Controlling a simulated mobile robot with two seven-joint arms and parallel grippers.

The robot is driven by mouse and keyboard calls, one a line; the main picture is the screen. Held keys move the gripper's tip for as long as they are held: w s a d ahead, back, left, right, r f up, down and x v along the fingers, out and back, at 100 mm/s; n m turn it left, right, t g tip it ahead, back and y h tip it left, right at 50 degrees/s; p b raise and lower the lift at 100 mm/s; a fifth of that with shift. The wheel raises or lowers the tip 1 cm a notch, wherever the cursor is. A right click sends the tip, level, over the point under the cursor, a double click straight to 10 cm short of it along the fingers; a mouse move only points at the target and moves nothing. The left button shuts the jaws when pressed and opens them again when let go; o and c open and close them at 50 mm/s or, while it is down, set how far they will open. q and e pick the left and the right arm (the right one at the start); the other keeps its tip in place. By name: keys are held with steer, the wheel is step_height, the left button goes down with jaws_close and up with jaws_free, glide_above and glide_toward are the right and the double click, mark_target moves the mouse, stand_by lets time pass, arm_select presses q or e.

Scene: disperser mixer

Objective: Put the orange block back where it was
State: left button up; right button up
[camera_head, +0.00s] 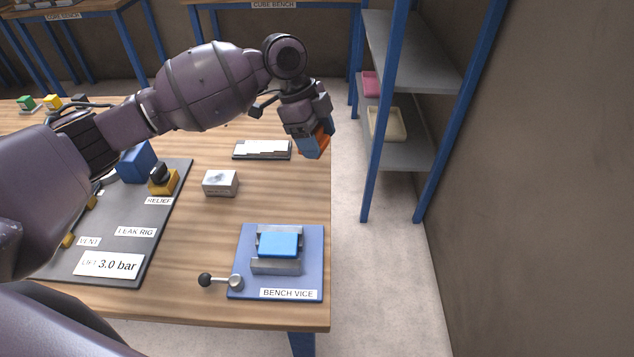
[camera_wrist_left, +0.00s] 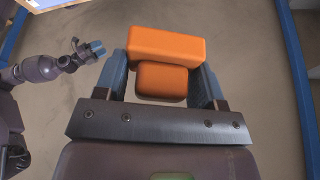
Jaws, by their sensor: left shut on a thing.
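In the left wrist view the orange block (camera_wrist_left: 166,46) has a wide bar and a smaller part (camera_wrist_left: 162,82) that sits between the two blue fingers of my left gripper (camera_wrist_left: 161,80). The gripper is shut on this smaller part. My right gripper (camera_wrist_left: 92,48) shows small at the left of the wrist view, apart from the block; its jaw state is unclear.
The bench vice (camera_head: 275,285) holds a light blue block (camera_head: 279,244). A grey block (camera_head: 220,183) and a tray with white pieces (camera_head: 262,156) lie on the bench. The leak rig board (camera_head: 120,262) is at left. Shelves (camera_head: 405,155) with a pink bin (camera_head: 370,83) and cream bin (camera_head: 386,124) stand right.

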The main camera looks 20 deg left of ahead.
arm_select(q)
glide_above(323, 194)
steer(key=a, duration=0.2)
steer(key=f, duration=0.7)
steer(key=shift+w+d+b, duration=0.1)
steer(key=shift+d+b, duration=0.15)
steer(key=shift+b, duration=0.05)
step_height(323, 194, down, 6)
steer(key=shift+r+b, duration=0.25)
steer(key=shift+b, duration=0.15)
steer(key=shift+f, duration=0.15)
arm_select(e)
steer(key=shift+w+a, duration=0.3)
steer(key=shift+w, duration=0.3)
arm_select(q)
steer(key=shift+f, duration=0.1)
arm_select(e)
steer(key=shift+f, duration=0.15)
arm_select(q)
steer(key=o, duration=0.9)
arm_select(e)
steer(key=shift+s+d+f, duration=0.1)
steer(key=shift+f, duration=0.05)
